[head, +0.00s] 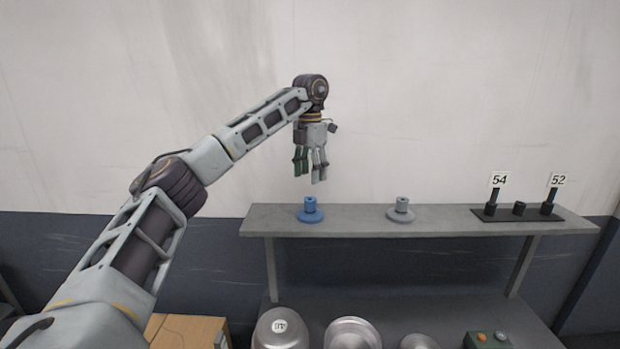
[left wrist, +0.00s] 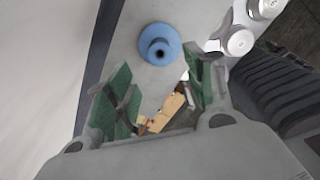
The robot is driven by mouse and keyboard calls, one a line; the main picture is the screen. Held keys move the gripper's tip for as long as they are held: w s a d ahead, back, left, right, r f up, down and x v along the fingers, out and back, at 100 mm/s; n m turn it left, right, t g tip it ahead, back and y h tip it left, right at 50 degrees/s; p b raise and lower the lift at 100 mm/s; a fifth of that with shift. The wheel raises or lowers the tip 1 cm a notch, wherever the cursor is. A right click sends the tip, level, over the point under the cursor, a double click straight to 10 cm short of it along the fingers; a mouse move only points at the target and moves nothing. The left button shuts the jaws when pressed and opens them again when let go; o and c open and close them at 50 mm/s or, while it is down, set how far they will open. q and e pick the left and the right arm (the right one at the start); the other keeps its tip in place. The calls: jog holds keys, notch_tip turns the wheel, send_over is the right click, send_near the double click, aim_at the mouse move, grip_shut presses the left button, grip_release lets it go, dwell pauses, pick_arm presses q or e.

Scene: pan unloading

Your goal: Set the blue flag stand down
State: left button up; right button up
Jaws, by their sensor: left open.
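The blue flag stand (head: 310,212) stands upright on the left part of the grey shelf (head: 440,224). It also shows in the left wrist view (left wrist: 160,45), seen from above with a dark hole in its middle. My left gripper (head: 310,178) is open and empty, pointing down above the blue stand with a gap between them. Its green-padded fingers (left wrist: 158,95) are spread apart in the left wrist view. My right gripper does not show.
A grey flag stand (head: 401,212) stands mid-shelf. At the shelf's right, a black base (head: 518,214) bears flags marked 54 (head: 498,181) and 52 (head: 557,181). Below are metal pans (head: 352,333), a lidded pot (head: 280,330), a green button box (head: 487,340) and a wooden box (head: 188,332).

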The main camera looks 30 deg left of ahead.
pick_arm(q)
jog(key=shift+r, duration=1.45)
